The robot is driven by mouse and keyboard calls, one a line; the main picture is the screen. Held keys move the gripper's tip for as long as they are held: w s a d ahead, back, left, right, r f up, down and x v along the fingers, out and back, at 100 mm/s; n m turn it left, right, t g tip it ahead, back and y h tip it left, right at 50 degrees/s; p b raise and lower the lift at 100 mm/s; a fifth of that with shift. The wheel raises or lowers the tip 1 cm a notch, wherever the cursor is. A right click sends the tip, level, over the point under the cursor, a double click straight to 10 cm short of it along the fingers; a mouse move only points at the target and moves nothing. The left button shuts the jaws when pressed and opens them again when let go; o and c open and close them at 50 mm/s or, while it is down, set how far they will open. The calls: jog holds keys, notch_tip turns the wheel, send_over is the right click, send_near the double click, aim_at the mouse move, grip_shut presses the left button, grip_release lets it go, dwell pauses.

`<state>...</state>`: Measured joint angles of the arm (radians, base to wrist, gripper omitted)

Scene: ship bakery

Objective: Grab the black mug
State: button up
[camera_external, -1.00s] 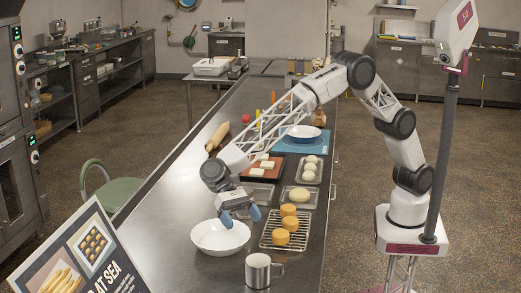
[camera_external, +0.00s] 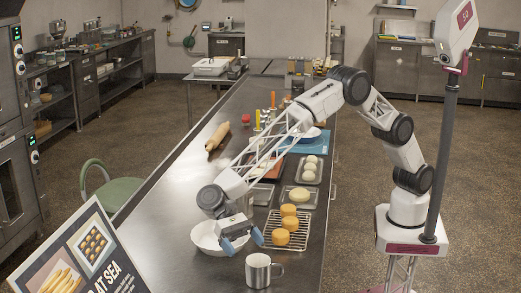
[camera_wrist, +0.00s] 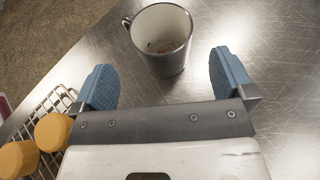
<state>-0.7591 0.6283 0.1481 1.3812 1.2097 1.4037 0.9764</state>
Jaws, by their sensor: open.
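The only mug in view is a grey, metallic-looking mug (camera_external: 258,272), not plainly black. It stands upright near the front end of the steel table, with its handle to the right in the external view. In the wrist view the mug (camera_wrist: 166,58) looks darker grey, with a pale inside and small brownish specks at the bottom. Its handle points to the upper left there. My gripper (camera_external: 243,241) is open and empty, a little behind the mug. In the wrist view its blue fingers (camera_wrist: 164,82) are spread wide, with the mug ahead between their lines, apart from both.
A white bowl (camera_external: 204,239) is just left of my gripper, partly hidden by it. A wire rack (camera_external: 268,238) with round orange-brown cakes (camera_external: 281,237) is close on the right. Behind are trays and a rolling pin (camera_external: 217,137). A sign (camera_external: 80,262) stands front left.

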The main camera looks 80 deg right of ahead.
aim_at(266, 272)
jog(key=shift+s+a+f, duration=0.2)
jog(key=shift+s+a, duration=0.2)
jog(key=shift+s+a, duration=0.1)
jog(key=shift+x, duration=2.5)
jog(key=shift+a, duration=0.1)
jog(key=c, duration=0.9)
jog(key=shift+r, duration=0.2)
